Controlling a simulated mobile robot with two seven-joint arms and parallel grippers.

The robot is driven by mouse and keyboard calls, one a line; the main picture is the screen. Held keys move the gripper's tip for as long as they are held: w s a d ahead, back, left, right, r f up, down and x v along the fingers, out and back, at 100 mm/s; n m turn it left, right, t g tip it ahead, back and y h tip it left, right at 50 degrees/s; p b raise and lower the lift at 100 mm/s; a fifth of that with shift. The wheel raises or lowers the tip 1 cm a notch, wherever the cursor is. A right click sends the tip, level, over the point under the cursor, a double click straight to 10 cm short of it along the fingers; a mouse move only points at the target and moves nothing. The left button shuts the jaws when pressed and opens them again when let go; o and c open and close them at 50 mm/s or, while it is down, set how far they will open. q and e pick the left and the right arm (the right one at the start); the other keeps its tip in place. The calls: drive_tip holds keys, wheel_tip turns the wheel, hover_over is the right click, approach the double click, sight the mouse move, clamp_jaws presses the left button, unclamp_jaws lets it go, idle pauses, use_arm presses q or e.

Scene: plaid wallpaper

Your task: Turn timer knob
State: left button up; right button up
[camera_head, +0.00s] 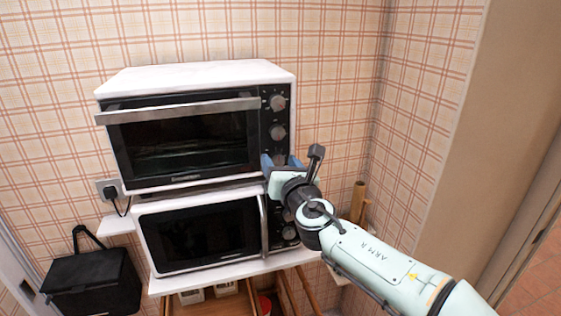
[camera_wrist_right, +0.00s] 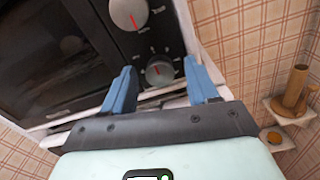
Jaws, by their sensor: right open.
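A white toaster oven (camera_head: 180,77) with a dark glass door stands on top of a white microwave (camera_head: 160,208). Its black right-hand panel carries round grey knobs, an upper one (camera_head: 277,102) and a middle one (camera_head: 277,132) in the head view. My right gripper (camera_head: 280,161) is at the bottom of that panel and hides what is behind it. In the right wrist view, a small knob (camera_wrist_right: 160,71) with a red mark shows between the open blue fingers, below a larger knob (camera_wrist_right: 129,13). I cannot tell whether the fingers touch it. My left gripper is not in view.
The oven's metal door handle (camera_head: 180,110) sticks out left of the panel. A wall socket (camera_head: 109,189) and a black bag-like box (camera_head: 92,281) are at the left. Brown cylinders (camera_head: 357,200) stand on a small shelf right of the microwave, near the wall corner.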

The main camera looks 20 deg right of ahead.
drive_tip(key=c, duration=1)
drive_tip(key=shift+c, duration=0.2)
drive_tip(key=shift+f+m+b, duration=0.1)
drive_tip(key=shift+m+b, duration=1)
drive_tip(key=shift+m, duration=0.7)
drive_tip(key=m+b, duration=0.2)
drive_tip(key=m, duration=0.2)
drive_tip(key=m+b, duration=0.3)
drive_tip(key=m, duration=0.3)
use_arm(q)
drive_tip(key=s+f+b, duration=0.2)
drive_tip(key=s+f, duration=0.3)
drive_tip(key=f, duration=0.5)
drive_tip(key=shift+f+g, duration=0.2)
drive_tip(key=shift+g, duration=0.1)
use_arm(e)
drive_tip(key=m, duration=0.4)
